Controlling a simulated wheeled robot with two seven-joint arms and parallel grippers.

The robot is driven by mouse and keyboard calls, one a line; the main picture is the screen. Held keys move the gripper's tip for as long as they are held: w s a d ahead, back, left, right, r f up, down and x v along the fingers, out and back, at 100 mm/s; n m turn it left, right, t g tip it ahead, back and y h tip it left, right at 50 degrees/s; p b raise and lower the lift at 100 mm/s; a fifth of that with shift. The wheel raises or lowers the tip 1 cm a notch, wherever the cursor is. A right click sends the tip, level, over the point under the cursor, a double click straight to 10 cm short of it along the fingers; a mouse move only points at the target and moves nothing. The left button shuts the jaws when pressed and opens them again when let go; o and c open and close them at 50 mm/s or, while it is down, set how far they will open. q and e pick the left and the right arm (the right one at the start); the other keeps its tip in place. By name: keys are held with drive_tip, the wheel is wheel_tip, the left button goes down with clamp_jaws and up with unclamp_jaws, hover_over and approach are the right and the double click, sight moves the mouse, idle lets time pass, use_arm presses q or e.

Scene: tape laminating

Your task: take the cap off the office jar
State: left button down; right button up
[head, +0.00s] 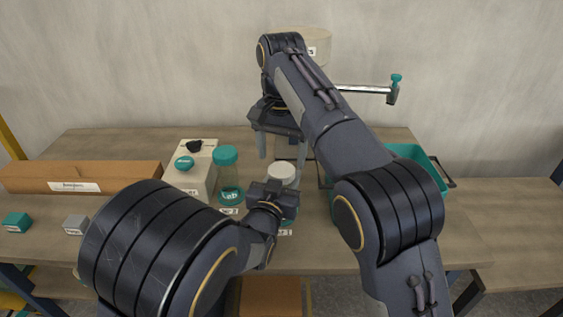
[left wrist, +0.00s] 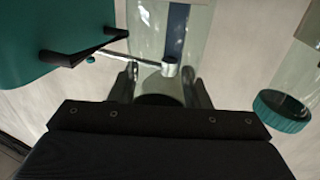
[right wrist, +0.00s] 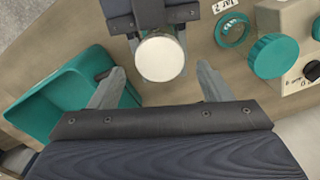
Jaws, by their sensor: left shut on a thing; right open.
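A clear jar (left wrist: 150,35) with a round white cap (head: 282,173) stands on the table; its label cannot be read. My left gripper (head: 272,196) is shut on this jar's body from the front, below the cap. The left wrist view shows the glass between its fingers (left wrist: 160,90). My right gripper (head: 282,158) is open, pointing down above the jar. In the right wrist view the white cap (right wrist: 160,57) lies ahead of the gap between the right fingers (right wrist: 160,86), apart from both.
A teal-capped jar marked "Lab" (head: 228,175) stands left of the white-capped jar, beside a cream box (head: 189,178) with a teal button. A teal bin (right wrist: 62,98) is on the other side. A long brown box (head: 110,175) and small blocks lie at the table's left.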

sight(281, 169)
drive_tip(key=shift+f, duration=1.9)
drive_tip(key=shift+c, duration=0.4)
drive_tip(key=c, duration=0.9)
drive_tip(key=n, duration=0.9)
drive_tip(key=shift+n, duration=0.3)
drive_tip(key=shift+r, duration=0.2)
drive_tip(key=shift+r, duration=0.9)
